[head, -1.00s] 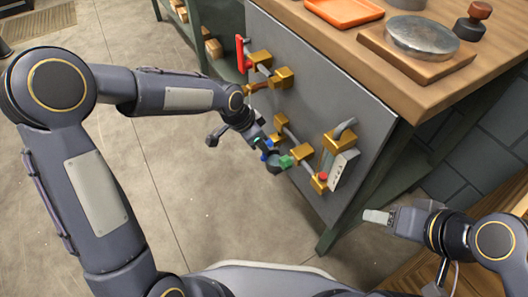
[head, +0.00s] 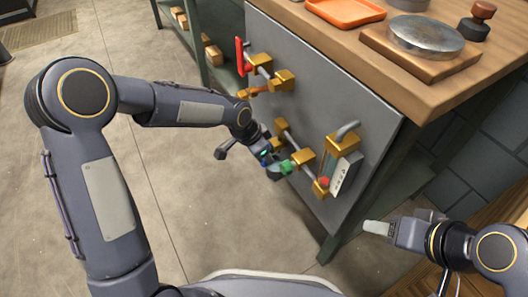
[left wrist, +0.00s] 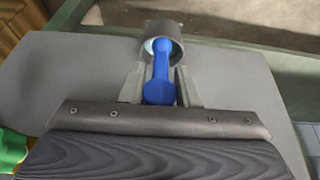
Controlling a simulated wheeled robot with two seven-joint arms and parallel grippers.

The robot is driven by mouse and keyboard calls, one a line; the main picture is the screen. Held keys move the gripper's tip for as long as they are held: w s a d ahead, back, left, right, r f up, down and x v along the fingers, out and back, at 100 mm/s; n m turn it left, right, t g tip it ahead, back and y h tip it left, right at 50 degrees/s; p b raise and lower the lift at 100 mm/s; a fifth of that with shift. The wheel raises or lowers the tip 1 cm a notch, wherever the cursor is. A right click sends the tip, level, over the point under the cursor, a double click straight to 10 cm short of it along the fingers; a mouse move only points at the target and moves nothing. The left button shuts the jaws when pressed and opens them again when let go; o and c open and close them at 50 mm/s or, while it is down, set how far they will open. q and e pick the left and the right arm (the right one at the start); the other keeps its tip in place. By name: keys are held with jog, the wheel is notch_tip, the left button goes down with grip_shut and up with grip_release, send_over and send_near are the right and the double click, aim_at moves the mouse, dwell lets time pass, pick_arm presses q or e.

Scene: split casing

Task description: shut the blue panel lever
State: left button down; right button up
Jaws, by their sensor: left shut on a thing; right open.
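The blue panel lever (left wrist: 161,75) shows in the left wrist view as a blue bar with a round end. It comes out of a dark round collar (left wrist: 163,38) on the grey panel. My left gripper (left wrist: 161,92) has its two fingers on either side of the lever and is shut on it. In the head view my left gripper (head: 268,159) is at the lower left of the panel (head: 310,100), and the lever is mostly hidden there. My right gripper (head: 377,228) is open and empty, off to the right of the panel.
A green knob (head: 286,167) is close to the right of my left gripper. A red handle (head: 239,56) sits at the panel's upper left. A white switch box (head: 345,174) and brass blocks are at the right. A wooden worktop (head: 447,86) overhangs the panel.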

pick_arm(q)
jog(key=shift+r+p, duration=0.2)
jog(key=shift+p, duration=0.55)
jog(key=g+h+p, duration=0.1)
jog(key=p, duration=0.2)
jog(key=shift+s+r+n+g, duration=0.1)
jog(key=shift+n+g, duration=0.2)
jog(key=shift+g, duration=0.1)
jog(key=shift+d+g+h+p, duration=0.1)
jog(key=shift+g+h+p, duration=0.7)
jog(key=shift+p, duration=0.2)
jog(key=shift+s+n+g+h+p, duration=0.15)
jog(key=shift+n+g+h+p, duration=0.25)
jog(key=shift+g+h, duration=0.3)
jog(key=shift+g, duration=0.3)
jog(key=shift+f, duration=0.2)
jog(key=c, duration=1.4)
grip_release()
